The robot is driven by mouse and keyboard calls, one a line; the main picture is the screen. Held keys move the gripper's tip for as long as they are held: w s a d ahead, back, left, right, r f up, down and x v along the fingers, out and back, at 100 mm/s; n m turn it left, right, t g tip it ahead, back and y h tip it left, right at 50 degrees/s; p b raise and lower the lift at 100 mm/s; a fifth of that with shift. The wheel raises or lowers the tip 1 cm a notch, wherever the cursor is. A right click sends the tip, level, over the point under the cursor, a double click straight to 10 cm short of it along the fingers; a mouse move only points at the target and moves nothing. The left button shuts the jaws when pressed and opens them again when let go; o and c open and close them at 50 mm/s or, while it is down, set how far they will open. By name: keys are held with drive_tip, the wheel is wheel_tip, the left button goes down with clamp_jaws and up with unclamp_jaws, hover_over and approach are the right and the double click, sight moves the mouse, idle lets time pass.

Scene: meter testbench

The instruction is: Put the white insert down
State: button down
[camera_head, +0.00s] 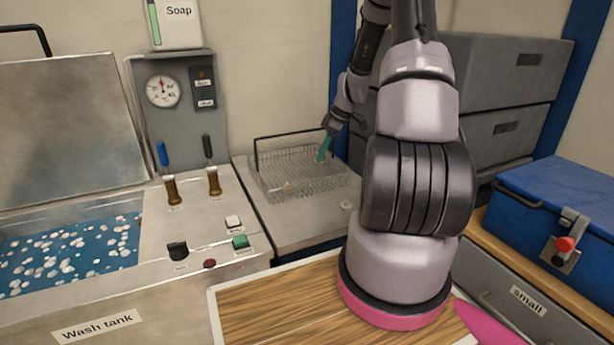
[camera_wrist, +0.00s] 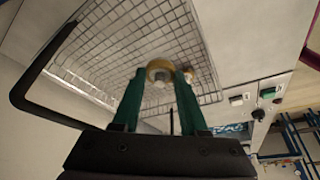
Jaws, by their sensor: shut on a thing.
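My gripper (camera_head: 322,152) has green fingers and hangs over the back right part of the wire basket (camera_head: 262,184). In the wrist view my gripper (camera_wrist: 159,88) is shut on a small round piece, the white insert (camera_wrist: 160,66), with a yellowish rim and a paler middle. The basket mesh (camera_wrist: 135,35) lies beyond it; I cannot tell whether the piece touches the mesh. The fingers hide its sides. In the head view it is too small to make out clearly.
The basket's raised handle (camera_head: 256,153) is at its left and back. A small tan thing (camera_head: 287,187) lies in the basket's front part. Left stands the wash tank (camera_head: 98,325) with bubbly water, levers and buttons. A blue box (camera_head: 560,205) is at the right.

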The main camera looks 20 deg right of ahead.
wheel_tip(320, 180, down, 8)
drive_tip(key=shift+f, duration=0.15)
idle(0.3)
drive_tip(key=shift+c, duration=2.2)
unclamp_jaws()
drive_tip(key=shift+f, duration=0.1)
